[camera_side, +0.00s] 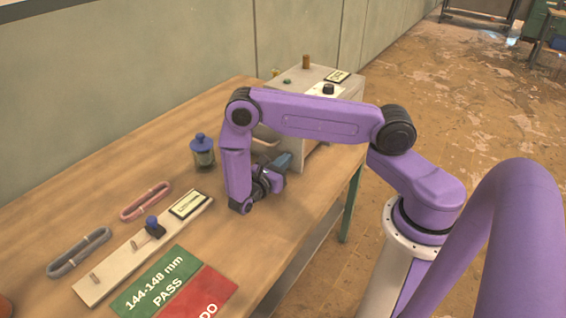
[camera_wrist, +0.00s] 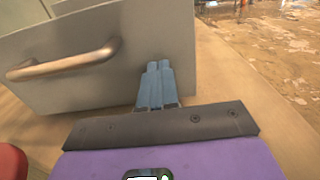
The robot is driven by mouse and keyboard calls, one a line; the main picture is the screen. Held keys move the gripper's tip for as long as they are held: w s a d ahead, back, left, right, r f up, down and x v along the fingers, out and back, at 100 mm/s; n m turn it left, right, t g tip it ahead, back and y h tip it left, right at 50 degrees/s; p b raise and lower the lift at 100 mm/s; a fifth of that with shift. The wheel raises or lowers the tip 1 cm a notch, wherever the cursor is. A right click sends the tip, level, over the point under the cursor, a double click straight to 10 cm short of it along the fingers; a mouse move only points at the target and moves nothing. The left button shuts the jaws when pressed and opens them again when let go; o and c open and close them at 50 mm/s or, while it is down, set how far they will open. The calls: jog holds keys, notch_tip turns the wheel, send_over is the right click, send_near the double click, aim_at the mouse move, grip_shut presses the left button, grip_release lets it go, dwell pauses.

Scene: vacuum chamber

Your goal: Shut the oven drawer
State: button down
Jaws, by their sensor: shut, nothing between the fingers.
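The oven is a beige box (camera_side: 340,91) at the far end of the wooden table in the side view, partly hidden behind my arm. Its drawer front (camera_wrist: 150,35) fills the upper left of the wrist view as a grey panel with a metal bar handle (camera_wrist: 65,63). The drawer stands out from the oven; how far is hard to tell. My gripper (camera_wrist: 158,65) is shut and empty, its blue fingers pointing at the panel's right part, right of the handle. Whether the fingertips touch it I cannot tell. My gripper (camera_side: 284,162) also shows low over the table in the side view.
A blue-lidded jar (camera_side: 203,152) stands left of my arm. A gauge board (camera_side: 140,250), a red loop (camera_side: 146,201), a grey loop (camera_side: 79,252), a green PASS card (camera_side: 155,282) and a red card (camera_side: 205,295) lie nearer. The table's right edge is close to my gripper.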

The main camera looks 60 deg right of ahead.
aim_at(293, 146)
jog(key=d, duration=1.8)
jog(key=shift+r, duration=0.1)
jog(key=a, duration=1.4)
jog(key=shift+a, duration=0.45)
jog(key=a+r, duration=0.1)
jog(key=a+r+m+y, duration=0.1)
jog(key=r, duration=0.1)
jog(key=a+r+m+y, duration=0.1)
jog(key=shift+s+a+r+g, duration=0.25)
jog(key=shift+s+r+g, duration=0.1)
jog(key=shift+s+g, duration=0.05)
jog(key=s+a+r+m+y, duration=0.1)
jog(key=s+a+r+y, duration=0.3)
jog(key=s, duration=0.3)
jog(key=s+a+r+m+y, duration=0.1)
jog(key=s+a+r+y, duration=0.4)
jog(key=s+a+y, duration=0.1)
jog(key=s+a+r+m+t+y, duration=0.1)
jog(key=s+a+r+y, duration=0.3)
jog(key=s, duration=0.6)
jog(key=shift+a+r+y, duration=0.4)
jog(key=shift+a+y, duration=0.15)
jog(key=shift+y, duration=0.65)
